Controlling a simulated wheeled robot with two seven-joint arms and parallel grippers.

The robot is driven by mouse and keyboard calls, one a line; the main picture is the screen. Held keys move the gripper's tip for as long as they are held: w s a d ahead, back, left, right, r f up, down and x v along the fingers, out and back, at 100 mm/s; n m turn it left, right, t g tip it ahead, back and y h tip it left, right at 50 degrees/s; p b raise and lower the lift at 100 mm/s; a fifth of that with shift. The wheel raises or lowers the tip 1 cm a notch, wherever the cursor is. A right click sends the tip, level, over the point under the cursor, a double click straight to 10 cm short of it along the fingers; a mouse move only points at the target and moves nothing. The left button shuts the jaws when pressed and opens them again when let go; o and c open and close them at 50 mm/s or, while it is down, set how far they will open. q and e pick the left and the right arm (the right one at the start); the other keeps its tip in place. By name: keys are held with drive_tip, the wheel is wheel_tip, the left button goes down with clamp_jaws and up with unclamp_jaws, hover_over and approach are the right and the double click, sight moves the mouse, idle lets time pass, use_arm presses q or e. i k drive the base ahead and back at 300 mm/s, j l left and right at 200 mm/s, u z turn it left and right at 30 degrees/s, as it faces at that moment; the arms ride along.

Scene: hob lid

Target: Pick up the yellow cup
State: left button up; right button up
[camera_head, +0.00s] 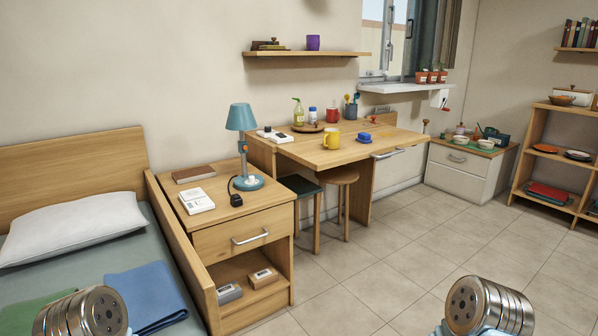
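The yellow cup (331,139) stands upright on the wooden desk (350,153), near its front edge left of centre. Its handle shows on its left side. Nothing covers it. Only rounded metal parts of my two arms show at the bottom left and bottom right of the view, far from the cup. Neither gripper's fingers are in view.
A blue object (364,137) sits right of the cup, with a red cup (333,115) and bottles behind. Two stools (338,176) stand under the desk. A nightstand (235,215) with a lamp (243,150) and a bed are left. Floor right of the nightstand is clear.

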sight(331, 137)
drive_tip(key=i+l, duration=0.2)
drive_tip(key=l, duration=0.15)
drive_tip(key=i+l, duration=0.25)
drive_tip(key=l, duration=0.15)
drive_tip(key=i+l, duration=0.2)
drive_tip(key=l, duration=0.15)
drive_tip(key=i+l+u, duration=0.1)
drive_tip(key=l, duration=0.25)
drive_tip(key=i, duration=0.1)
